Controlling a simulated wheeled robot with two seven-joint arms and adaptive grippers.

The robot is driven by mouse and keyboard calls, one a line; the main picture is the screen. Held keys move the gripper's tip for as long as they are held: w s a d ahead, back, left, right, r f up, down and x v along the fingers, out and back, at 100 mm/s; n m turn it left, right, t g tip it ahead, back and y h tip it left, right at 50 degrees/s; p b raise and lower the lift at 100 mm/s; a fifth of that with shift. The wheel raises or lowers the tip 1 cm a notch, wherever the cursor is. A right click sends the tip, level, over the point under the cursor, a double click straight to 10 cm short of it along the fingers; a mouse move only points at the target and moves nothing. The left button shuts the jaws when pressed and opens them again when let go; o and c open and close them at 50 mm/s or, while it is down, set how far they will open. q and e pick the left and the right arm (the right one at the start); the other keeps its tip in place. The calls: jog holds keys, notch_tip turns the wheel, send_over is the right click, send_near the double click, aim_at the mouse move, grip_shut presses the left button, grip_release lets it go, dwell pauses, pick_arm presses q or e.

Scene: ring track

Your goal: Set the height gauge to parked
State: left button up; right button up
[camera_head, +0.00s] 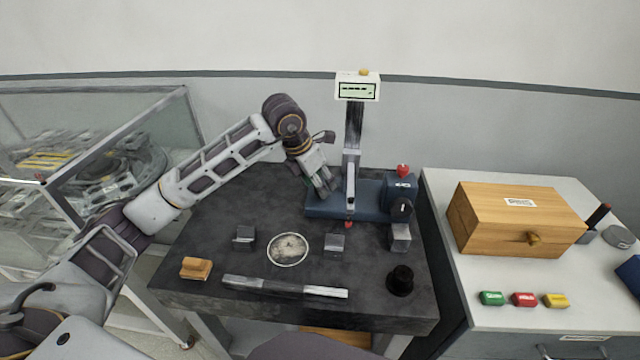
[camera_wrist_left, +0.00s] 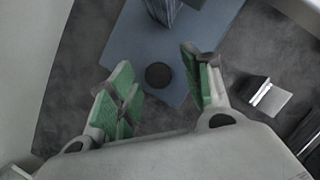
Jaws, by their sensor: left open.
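The height gauge stands at the back of the dark table, with a blue base (camera_head: 325,207), an upright dark column (camera_head: 354,130) and a display head (camera_head: 357,90) on top. A pale slider arm (camera_head: 350,184) with a red tip sits low on the column. My left gripper (camera_head: 325,187) is just left of the column, above the base. In the left wrist view my left gripper (camera_wrist_left: 160,92) is open, its green pads apart with nothing held. The blue base (camera_wrist_left: 125,48) and a dark round part (camera_wrist_left: 158,75) show beyond and between the fingers. My right gripper is out of view.
The dark table (camera_head: 205,230) holds a round disc (camera_head: 288,250), small grey blocks (camera_head: 244,238), a wooden block (camera_head: 196,268), a long bar (camera_head: 285,288) and a black knob-like piece (camera_head: 400,281). A wooden box (camera_head: 490,230) stands on the white cabinet at right. A glass case (camera_head: 165,120) is at left.

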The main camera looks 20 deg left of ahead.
pick_arm(q)
jog(key=v, duration=1)
jog(key=shift+r, duration=0.25)
jog(key=shift+s+r, duration=0.1)
jog(key=shift+s, duration=0.05)
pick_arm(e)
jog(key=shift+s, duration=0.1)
pick_arm(q)
notch_tip(320, 180, up, 22)
jog(key=p, duration=2.1)
jog(key=shift+p, duration=0.4)
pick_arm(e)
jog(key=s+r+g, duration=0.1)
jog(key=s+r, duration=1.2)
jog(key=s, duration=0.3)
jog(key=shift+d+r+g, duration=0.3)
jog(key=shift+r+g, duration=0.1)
